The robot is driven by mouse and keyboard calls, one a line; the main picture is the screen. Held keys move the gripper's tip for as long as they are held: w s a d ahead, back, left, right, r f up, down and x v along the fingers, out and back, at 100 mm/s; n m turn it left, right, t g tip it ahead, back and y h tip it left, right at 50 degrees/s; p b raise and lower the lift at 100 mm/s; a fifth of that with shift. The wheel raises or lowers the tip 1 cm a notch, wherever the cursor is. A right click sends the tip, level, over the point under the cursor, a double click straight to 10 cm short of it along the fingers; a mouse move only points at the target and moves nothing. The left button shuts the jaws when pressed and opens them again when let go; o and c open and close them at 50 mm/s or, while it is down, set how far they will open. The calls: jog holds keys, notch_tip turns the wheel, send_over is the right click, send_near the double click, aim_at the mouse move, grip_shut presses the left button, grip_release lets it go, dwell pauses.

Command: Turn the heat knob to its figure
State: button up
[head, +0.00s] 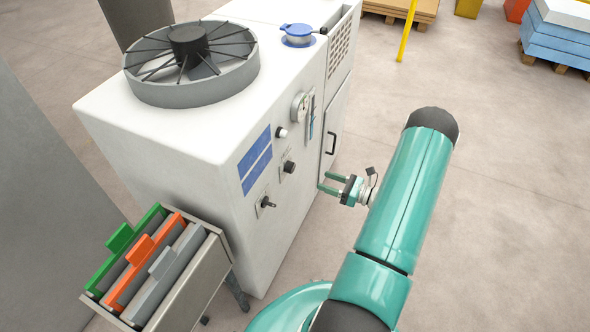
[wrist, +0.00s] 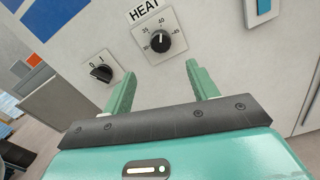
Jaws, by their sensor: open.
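The heat knob (wrist: 160,41) is a round black knob on a white dial plate with figures around it, under a HEAT label (wrist: 145,12) in the wrist view. In the head view the heat knob (head: 289,167) is on the front face of the white machine (head: 240,200). My gripper (wrist: 158,80) has two green fingers, apart and empty. In the wrist view the knob shows beyond and between the fingertips, not touched. In the head view my gripper (head: 321,181) points at the panel, a short way right of the knob.
A black 0–1 switch (wrist: 101,72) sits left of the heat knob, and also shows in the head view (head: 267,203). A gauge (head: 299,107) and a door handle (head: 331,143) are close by. A bin of coloured folders (head: 190,285) stands at the lower left.

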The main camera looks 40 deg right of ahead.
aim_at(293, 170)
jog(key=x, duration=1.1)
jog(key=shift+w+a+f, duration=0.1)
jog(key=shift+w, duration=0.15)
jog(key=shift+c, duration=0.5)
jog(key=c, duration=0.9)
